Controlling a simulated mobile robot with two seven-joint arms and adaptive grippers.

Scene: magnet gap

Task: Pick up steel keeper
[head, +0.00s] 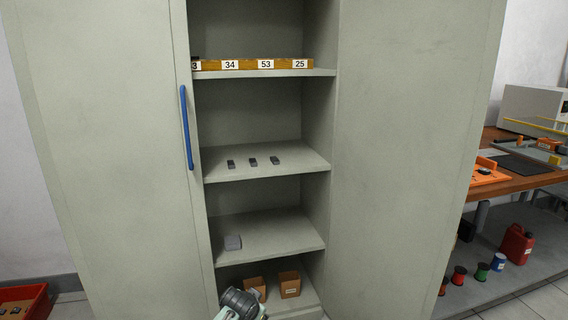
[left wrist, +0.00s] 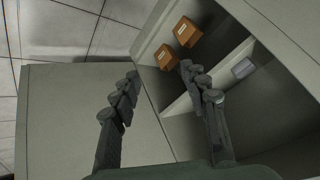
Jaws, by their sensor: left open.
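A small grey block (head: 232,242), which may be the steel keeper, sits at the left of the cabinet's third shelf down (head: 275,238). It also shows in the left wrist view (left wrist: 242,68), to the right of my fingers. Three small dark pieces (head: 253,162) stand in a row on the shelf above; I cannot tell which item is the keeper. My left gripper (left wrist: 158,76) is open and empty, in front of the cabinet's lower part. In the head view only part of my left arm shows at the bottom edge. My right gripper is not in view.
Two brown boxes (head: 290,284) stand on the lowest level. The cabinet's left panel has a blue handle (head: 186,127). A workbench (head: 518,178) stands at right, a red bin (head: 24,300) at lower left.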

